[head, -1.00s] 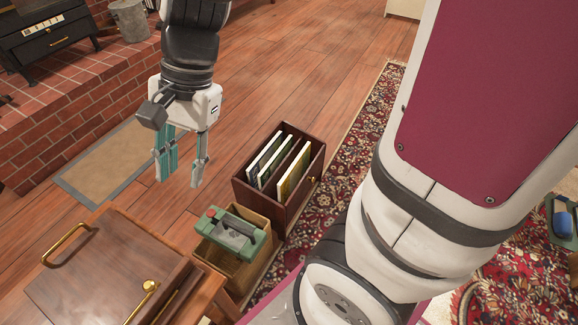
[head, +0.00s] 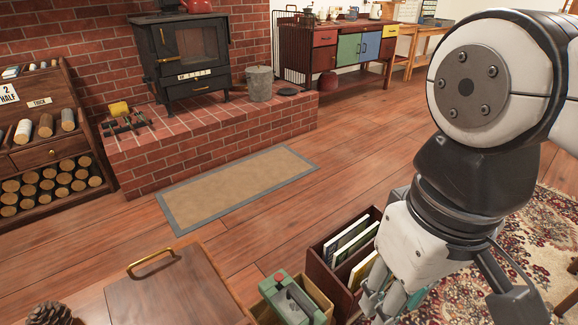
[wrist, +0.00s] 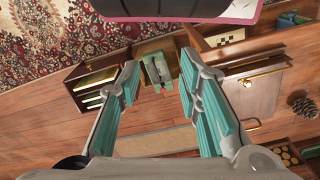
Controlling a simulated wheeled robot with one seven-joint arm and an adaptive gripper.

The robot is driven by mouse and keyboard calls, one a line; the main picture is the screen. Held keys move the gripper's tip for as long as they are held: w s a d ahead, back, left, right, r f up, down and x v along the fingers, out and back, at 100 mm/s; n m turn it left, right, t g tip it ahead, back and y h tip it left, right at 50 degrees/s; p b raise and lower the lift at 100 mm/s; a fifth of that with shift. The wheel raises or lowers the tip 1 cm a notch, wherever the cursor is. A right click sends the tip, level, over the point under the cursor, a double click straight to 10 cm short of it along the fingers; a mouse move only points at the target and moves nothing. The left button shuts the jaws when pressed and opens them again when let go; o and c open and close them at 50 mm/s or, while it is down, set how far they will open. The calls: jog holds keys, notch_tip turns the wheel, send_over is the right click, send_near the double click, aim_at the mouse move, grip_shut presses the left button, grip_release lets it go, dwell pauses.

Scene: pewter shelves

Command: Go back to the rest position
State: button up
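My gripper (head: 392,303) hangs at the lower right of the head view, in front of the dark wooden record box and partly covering it. In the wrist view my gripper (wrist: 160,72) has its two teal-padded fingers spread wide with nothing held between them. Beyond the fingers, a green and grey object (wrist: 157,70) shows well below in its wooden box. My arm is folded in close at the right of the head view.
The dark box (head: 322,277) holds several records. The green object (head: 290,300) sits in the lighter box beside it. A wooden cabinet (head: 175,290) stands at lower left, with a pine cone (head: 50,314). Open floor (head: 235,240) lies behind, before the brick hearth (head: 215,135) and stove.

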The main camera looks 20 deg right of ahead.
notch_tip(320, 180, up, 26)
jog(key=t+p, duration=0.3)
jog(key=p, duration=2.1)
jog(key=shift+d+r+t+p, duration=0.2)
jog(key=shift+r+t+p, duration=0.05)
jog(key=shift+t+p, duration=0.15)
